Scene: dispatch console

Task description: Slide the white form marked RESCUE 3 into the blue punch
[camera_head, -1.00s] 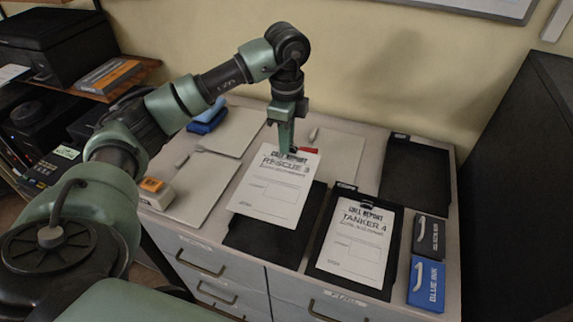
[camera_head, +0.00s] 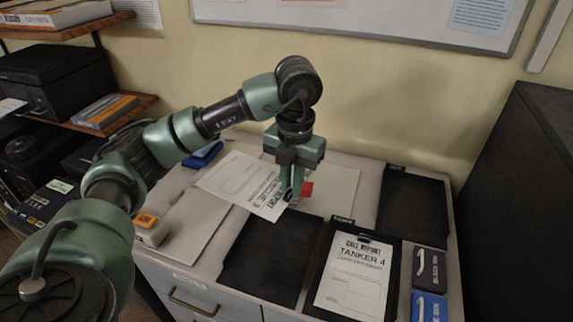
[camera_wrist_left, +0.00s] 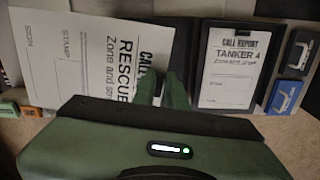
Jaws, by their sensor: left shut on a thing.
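The white form marked RESCUE 3 (camera_head: 238,183) is held by its heading end in my left gripper (camera_head: 296,196), above the counter. Its free end points left and back, toward the blue punch (camera_head: 203,155). The punch sits at the back left of the counter, partly hidden behind the arm and form; its slot does not show. In the left wrist view the form (camera_wrist_left: 85,50) reaches left from my left gripper (camera_wrist_left: 160,92), which is shut on the heading edge. The form and punch appear apart. My right gripper is out of view.
An empty black tray (camera_head: 262,272) lies in front of the gripper. A black tray beside it holds the TANKER 4 form (camera_head: 352,275). A red object (camera_head: 307,189) stands by the fingers. A tall dark cabinet (camera_head: 515,200) bounds the right side.

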